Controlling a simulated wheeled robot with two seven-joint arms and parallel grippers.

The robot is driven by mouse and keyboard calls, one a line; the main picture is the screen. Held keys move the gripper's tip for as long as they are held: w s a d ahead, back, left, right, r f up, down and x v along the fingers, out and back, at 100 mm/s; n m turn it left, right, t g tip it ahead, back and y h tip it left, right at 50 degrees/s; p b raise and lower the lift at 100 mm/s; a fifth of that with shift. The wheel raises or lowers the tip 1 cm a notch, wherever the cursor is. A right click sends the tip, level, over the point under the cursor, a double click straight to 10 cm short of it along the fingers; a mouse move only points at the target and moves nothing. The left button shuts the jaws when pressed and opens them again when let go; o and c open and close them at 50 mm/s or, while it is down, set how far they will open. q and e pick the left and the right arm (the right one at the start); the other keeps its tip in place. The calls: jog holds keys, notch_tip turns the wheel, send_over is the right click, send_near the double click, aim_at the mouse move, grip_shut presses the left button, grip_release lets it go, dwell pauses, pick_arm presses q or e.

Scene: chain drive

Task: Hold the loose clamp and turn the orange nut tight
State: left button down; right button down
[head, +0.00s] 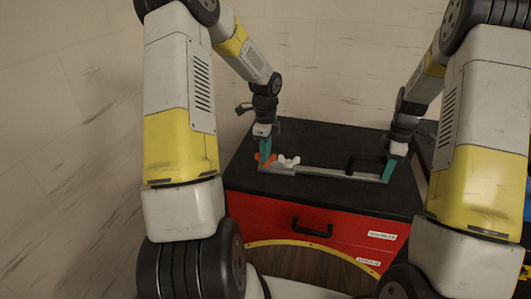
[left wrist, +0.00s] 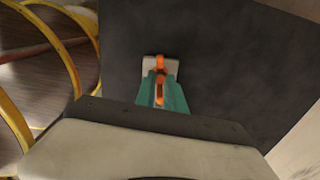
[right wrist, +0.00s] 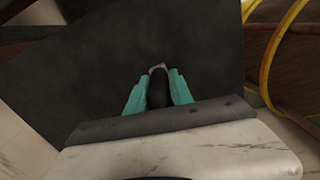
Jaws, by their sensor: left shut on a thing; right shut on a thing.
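The orange nut (head: 266,157) is at the left end of a long grey bar, part of the clamp (head: 325,172) lying on the black cabinet top. A white wing-shaped nut (head: 289,161) is just right of it. My left gripper (head: 265,150) points down and is shut on the orange nut, which also shows between the teal fingers in the left wrist view (left wrist: 160,88). My right gripper (head: 388,170) is at the bar's right end. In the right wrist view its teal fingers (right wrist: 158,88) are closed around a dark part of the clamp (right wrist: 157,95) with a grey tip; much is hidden.
The black cabinet top (head: 300,140) is mostly clear around the bar. A black handle-shaped piece (head: 366,161) stands near the right gripper. The red drawer front (head: 280,215) with a black handle is below. A yellow curved edge (head: 320,246) lies in front.

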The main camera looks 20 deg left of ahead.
dwell(0.4)
pick_arm(q)
jog(key=c, duration=1.4)
grip_release()
jog(key=shift+r, duration=0.1)
notch_tip(320, 180, up, 12)
pick_arm(e)
jog(key=c, duration=1.1)
grip_release()
jog(key=shift+o, duration=0.2)
